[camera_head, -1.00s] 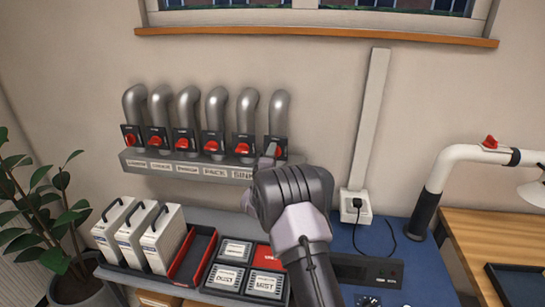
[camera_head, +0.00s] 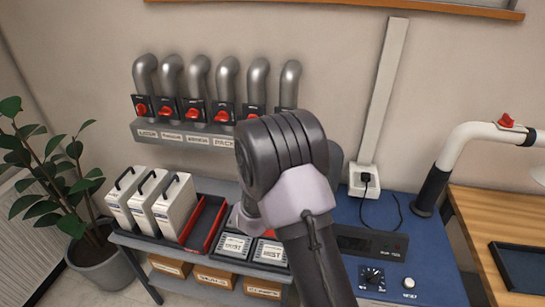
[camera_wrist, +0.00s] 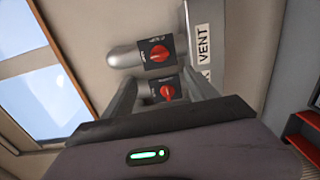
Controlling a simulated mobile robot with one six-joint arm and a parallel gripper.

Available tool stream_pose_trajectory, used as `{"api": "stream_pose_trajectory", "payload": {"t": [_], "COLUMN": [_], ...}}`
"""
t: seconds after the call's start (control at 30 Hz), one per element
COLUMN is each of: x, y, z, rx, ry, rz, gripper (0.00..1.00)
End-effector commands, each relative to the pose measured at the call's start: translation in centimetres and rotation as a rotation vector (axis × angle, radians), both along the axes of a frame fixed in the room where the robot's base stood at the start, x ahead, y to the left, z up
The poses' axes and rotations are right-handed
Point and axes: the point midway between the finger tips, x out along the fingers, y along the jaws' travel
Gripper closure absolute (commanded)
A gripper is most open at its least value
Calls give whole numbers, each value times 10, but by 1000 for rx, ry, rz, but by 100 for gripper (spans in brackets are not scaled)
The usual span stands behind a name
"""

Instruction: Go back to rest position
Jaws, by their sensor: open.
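My arm rises from the bottom of the head view, and its wrist hides my gripper's fingers there. In the wrist view my gripper (camera_wrist: 165,100) is open, with its two grey fingers spread apart and nothing between them. Beyond the fingers are two red valve knobs on dark plates, the upper knob (camera_wrist: 159,53) and the lower knob (camera_wrist: 166,92). Both look apart from the fingers, though the lower one shows between them. A white VENT label (camera_wrist: 204,45) is to their right. In the head view the row of red knobs (camera_head: 195,115) sits under grey pipes (camera_head: 200,80) on the wall.
A shelf holds white handled cases (camera_head: 149,201), a red-lined tray (camera_head: 205,222) and labelled boxes (camera_head: 234,246). A blue bench top (camera_head: 385,215) has a dial (camera_head: 373,277) and a white socket box (camera_head: 365,180). A plant (camera_head: 60,170) stands left. A white duct (camera_head: 470,140) rises at right.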

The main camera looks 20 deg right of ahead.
Motion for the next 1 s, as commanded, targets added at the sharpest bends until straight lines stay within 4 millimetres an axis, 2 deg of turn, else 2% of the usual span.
{"api": "stream_pose_trajectory", "payload": {"t": [0.17,0.6,0.67,0.77,0.87,0.9,0.97,1.0], "x": [-14,-15,-14,-21,-58,-83,-131,-169], "y": [10,10,13,30,73,93,120,136], "z": [0,1,7,30,51,56,57,54], "rx": [1,15,97,460,956,1139,1381,1520], "ry": [1,-5,-28,-97,-95,-65,3,57], "rz": [0,1,15,74,128,125,82,26], "gripper": [33,33,33,33,33,33,33,33]}}
